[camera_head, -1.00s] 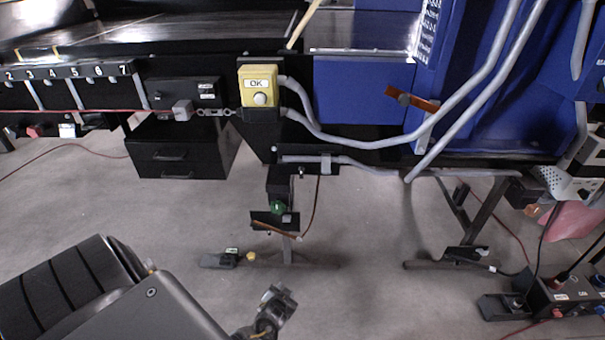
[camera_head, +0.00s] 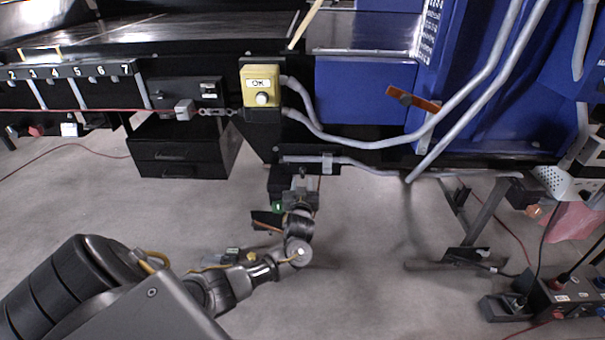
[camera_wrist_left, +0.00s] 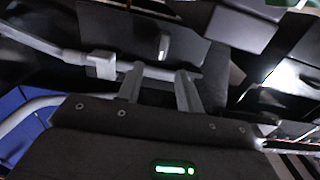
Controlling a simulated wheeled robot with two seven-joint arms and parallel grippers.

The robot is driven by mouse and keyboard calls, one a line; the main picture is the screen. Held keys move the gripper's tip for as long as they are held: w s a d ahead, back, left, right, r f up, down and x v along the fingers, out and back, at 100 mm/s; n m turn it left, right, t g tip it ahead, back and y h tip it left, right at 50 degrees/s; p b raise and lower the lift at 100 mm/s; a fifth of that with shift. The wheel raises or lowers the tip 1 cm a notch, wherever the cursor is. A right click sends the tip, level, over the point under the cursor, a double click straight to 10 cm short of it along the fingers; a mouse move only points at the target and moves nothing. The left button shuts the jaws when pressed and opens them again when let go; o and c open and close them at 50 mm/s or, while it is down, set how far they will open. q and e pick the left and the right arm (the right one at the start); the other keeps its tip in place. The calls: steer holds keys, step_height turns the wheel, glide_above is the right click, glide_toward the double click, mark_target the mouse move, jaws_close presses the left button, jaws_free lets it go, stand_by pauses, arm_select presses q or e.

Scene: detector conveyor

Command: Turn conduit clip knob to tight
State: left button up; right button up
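The grey conduit (camera_head: 350,161) runs along under the conveyor's edge, with a pale grey clip (camera_head: 327,163) around it. In the left wrist view the clip (camera_wrist_left: 102,65) is left of my fingers. A small pale upright piece (camera_wrist_left: 164,46) on a dark plate lies beyond the fingertips; I cannot tell whether it is the clip knob. My left gripper (camera_head: 302,175) is just below the conduit, left of the clip, pointing up. My right gripper is not seen.
A yellow OK button box (camera_head: 260,86) hangs above my left gripper. A black drawer unit (camera_head: 180,150) stands left of it. The floor to the right is clear up to a metal stand leg (camera_head: 485,215).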

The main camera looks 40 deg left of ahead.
mark_target(302, 172)
arm_select(q)
steer(key=x, duration=0.6)
steer(key=shift+w+a, duration=0.15)
jaws_close()
